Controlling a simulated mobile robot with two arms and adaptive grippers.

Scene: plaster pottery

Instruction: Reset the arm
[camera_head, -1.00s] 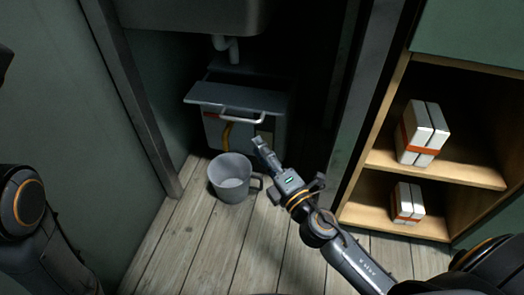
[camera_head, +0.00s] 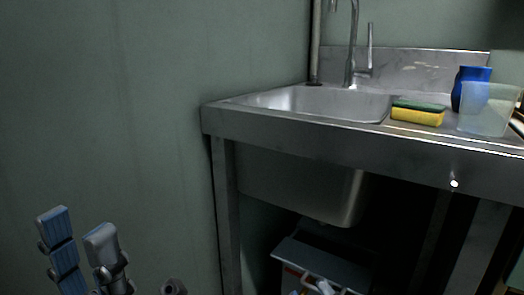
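My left gripper (camera_head: 78,232) is raised at the lower left corner of the head view. Its two fingers point up with a gap between them, so it is open and empty. One finger shows blue ribbed pads. The rest of the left arm is mostly cut off by the bottom edge. The gripper appears apart from the green wall behind it and from the sink counter. My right arm and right gripper are out of view.
A steel sink counter (camera_head: 330,142) stands at centre and right. On it are a yellow-green sponge (camera_head: 417,113), a blue vessel (camera_head: 469,88) and a translucent container (camera_head: 489,108). A grey-lidded box (camera_head: 325,265) sits underneath. Green wall (camera_head: 130,110) fills the left.

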